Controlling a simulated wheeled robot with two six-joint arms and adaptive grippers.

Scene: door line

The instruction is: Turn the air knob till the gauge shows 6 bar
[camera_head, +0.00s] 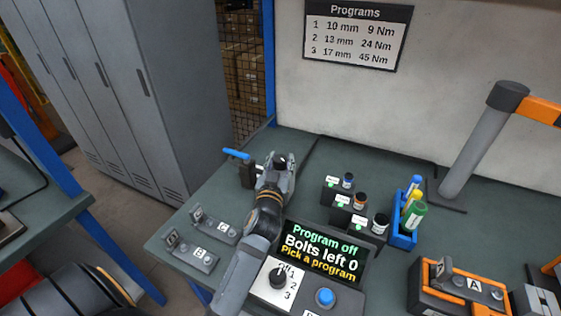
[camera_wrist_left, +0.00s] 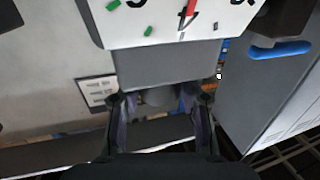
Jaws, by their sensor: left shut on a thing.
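My left gripper (camera_head: 279,166) is at the back of the workbench, beside a blue-handled part. In the left wrist view my left gripper (camera_wrist_left: 160,112) has its two fingers around a grey round knob (camera_wrist_left: 160,97) and is shut on it. Above the knob in that view is a grey block with a white gauge face (camera_wrist_left: 165,25), cut off by the top edge. A red needle, green marks and parts of numerals show on it, but I cannot read the pressure. In the head view my gripper hides the knob and the gauge face. My right gripper is not in view.
A blue handle (camera_head: 237,154) stands just left of my gripper. Black blocks with sockets (camera_head: 340,190), a blue bottle rack (camera_head: 402,236) and a display reading "Program off" (camera_head: 322,252) are to the right. Fixtures B (camera_head: 198,252) and C are at the front left.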

